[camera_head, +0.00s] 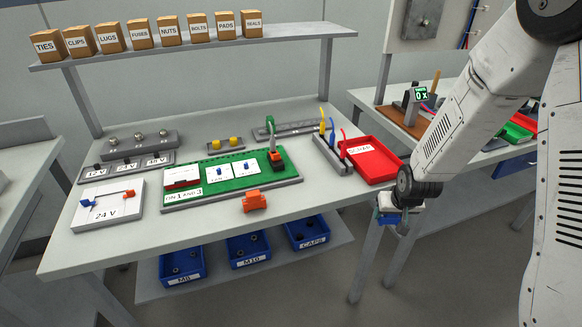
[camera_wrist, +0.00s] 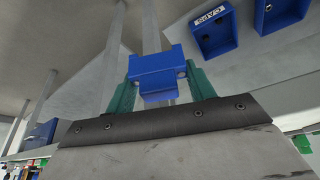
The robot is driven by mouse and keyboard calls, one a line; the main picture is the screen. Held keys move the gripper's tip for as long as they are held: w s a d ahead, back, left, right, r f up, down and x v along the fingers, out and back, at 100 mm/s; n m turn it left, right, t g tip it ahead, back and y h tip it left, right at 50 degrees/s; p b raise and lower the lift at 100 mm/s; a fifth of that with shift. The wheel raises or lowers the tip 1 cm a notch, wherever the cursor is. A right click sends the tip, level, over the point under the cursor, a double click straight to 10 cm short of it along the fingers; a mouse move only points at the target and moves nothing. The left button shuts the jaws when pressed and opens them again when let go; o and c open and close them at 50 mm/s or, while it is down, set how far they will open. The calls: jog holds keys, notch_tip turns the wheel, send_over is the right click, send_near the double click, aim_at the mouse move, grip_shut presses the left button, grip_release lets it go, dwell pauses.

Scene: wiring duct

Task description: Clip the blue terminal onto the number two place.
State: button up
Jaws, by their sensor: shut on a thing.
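The blue terminal (camera_wrist: 158,70) is a blue block between the two green fingers of my gripper (camera_wrist: 160,88) in the wrist view. My gripper (camera_head: 399,218) is shut on it. In the head view the gripper hangs off the table's front right corner, and only a little blue (camera_head: 388,219) shows there. A green board (camera_head: 208,160) lies on the table with cards and a sign reading "ON 1 AND 3". An orange and black piece (camera_head: 276,157) stands at its right part. I cannot make out a place marked two.
An orange block (camera_head: 254,201) lies before the board. A red tray (camera_head: 372,160) and a grey rack (camera_head: 332,155) with coloured wires stand to the right. A "24 V" card (camera_head: 110,203) lies at left. Blue bins (camera_head: 248,248) sit below. The table's front right is bare.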

jog(key=s+a+r+n+y, duration=0.1)
jog(key=s+a+r+n, duration=0.1)
jog(key=s+a+r, duration=0.3)
jog(key=s+a+r+n, duration=0.2)
jog(key=s+a+r, duration=0.4)
jog(key=a, duration=0.7)
notch_tip(320, 180, up, 3)
jog(key=shift+f+n+y, duration=0.2)
jog(key=shift+n+y, duration=0.1)
jog(key=shift+y, duration=0.1)
